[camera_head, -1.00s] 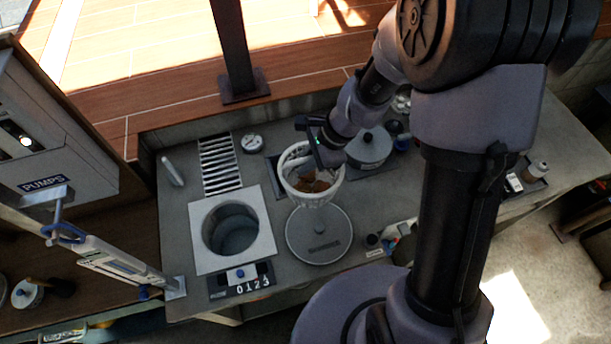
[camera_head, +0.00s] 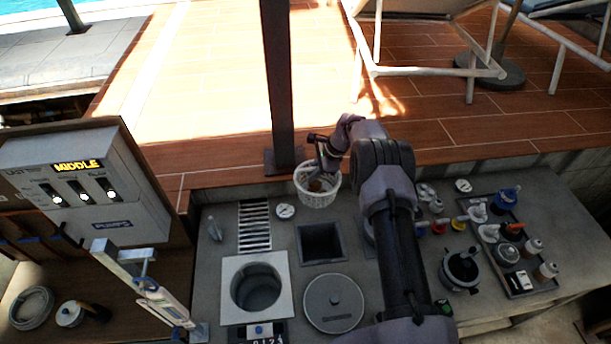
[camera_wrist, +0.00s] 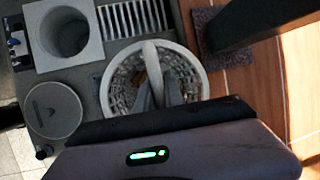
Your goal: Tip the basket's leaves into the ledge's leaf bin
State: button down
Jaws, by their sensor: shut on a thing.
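The white lattice basket (camera_head: 318,197) hangs from my gripper (camera_head: 324,172) near the back edge of the ledge (camera_head: 215,265), by the deck post. It looks roughly upright. In the wrist view, my gripper (camera_wrist: 160,92) is shut on the arched handle of the basket (camera_wrist: 196,62). Some brown leaves (camera_wrist: 138,78) show inside; the fingers hide part of the contents. A dark, square open bin (camera_head: 322,243), apparently the leaf bin, is sunk in the ledge, nearer than the basket in the head view. Its inside looks dark and the basket is not over it.
A round well (camera_head: 256,287) and grey round lid (camera_head: 334,303) lie nearer than the bin. A grate (camera_head: 254,226) is left. The dark post (camera_head: 279,85) stands close behind the basket. Bottles and a tray (camera_head: 515,262) crowd the right.

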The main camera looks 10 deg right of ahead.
jog(key=p, duration=0.2)
jog(key=r+t+p, duration=0.1)
jog(key=p, duration=0.2)
jog(key=shift+s+d+r, duration=0.1)
jog(key=shift+s+r, duration=0.1)
jog(key=shift+s, duration=0.1)
jog(key=p, duration=0.3)
jog(key=shift+s+r+t, duration=0.15)
jog(key=shift+r+t, duration=0.05)
jog(key=shift+t, duration=0.2)
jog(key=shift+s+n+p, duration=0.1)
jog(key=shift+n+p, duration=0.2)
jog(key=shift+p, duration=0.45)
jog(key=shift+s+f+t+b, duration=0.1)
jog(key=shift+f+t+b, duration=0.15)
jog(key=shift+t+b, duration=0.25)
jog(key=shift+s+t+b, duration=0.2)
jog(key=shift+t+b, duration=0.1)
jog(key=shift+b, duration=0.05)
jog(key=t+b, duration=0.1)
jog(key=b, duration=0.2)
jog(key=shift+s, duration=0.2)
jog(key=s+f+n+t+y+b, duration=0.1)
jog(key=s+n+t+y+b, duration=0.5)
jog(key=b, duration=4.6)
jog(key=shift+s+n+t+y, duration=0.3)
jog(key=shift+s+n+t, duration=0.5)
jog(key=shift+s+t, duration=2.95)
